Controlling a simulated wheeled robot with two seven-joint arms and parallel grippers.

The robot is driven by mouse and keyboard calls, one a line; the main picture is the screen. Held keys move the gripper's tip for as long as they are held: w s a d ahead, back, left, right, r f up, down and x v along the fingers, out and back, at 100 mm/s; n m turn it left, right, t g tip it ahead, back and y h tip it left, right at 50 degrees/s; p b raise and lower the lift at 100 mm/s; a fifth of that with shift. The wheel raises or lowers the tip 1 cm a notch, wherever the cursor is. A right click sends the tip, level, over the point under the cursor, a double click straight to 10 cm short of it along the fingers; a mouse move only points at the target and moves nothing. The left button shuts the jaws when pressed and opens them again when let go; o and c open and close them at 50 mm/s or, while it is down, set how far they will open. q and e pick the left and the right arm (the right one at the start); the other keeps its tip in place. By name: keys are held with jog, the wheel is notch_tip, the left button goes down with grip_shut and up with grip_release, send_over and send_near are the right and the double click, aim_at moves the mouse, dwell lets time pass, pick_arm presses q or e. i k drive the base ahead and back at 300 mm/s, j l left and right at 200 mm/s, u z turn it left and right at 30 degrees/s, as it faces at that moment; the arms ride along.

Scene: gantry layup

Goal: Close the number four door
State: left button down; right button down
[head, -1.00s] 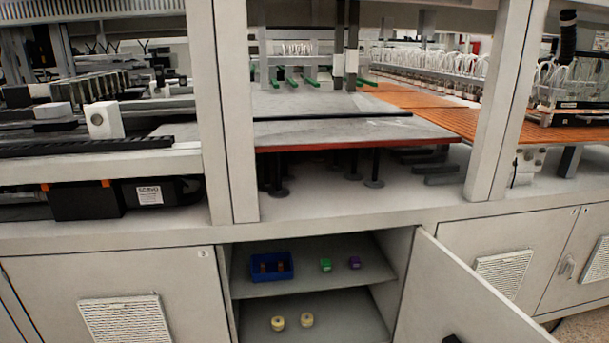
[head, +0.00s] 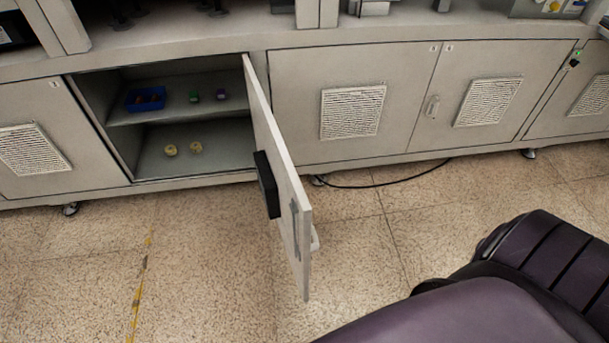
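An open cabinet door (head: 274,165) stands swung out from the lower cabinet, hinged on the right side of the opening. I see it nearly edge-on, with a black box on its inner face and a pale handle near its free end. I cannot read a number on it. The open compartment (head: 190,165) holds two shelves. Neither gripper is in view. A dark purple-black part of my own body fills the lower right and touches nothing visible of the door.
On the upper shelf are a blue bin (head: 145,99) and small green and purple items. Shut cabinet doors (head: 352,105) flank the opening. A black cable (head: 385,182) lies on the floor. Floor left of the door is clear.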

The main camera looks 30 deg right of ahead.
aim_at(279, 181)
jog(key=i+l+u, duration=0.1)
jog(key=l, duration=0.5)
jog(key=i+l, duration=0.1)
jog(key=l, duration=0.55)
jog(key=l+u, duration=0.15)
jog(key=l, duration=0.45)
jog(key=i, duration=0.05)
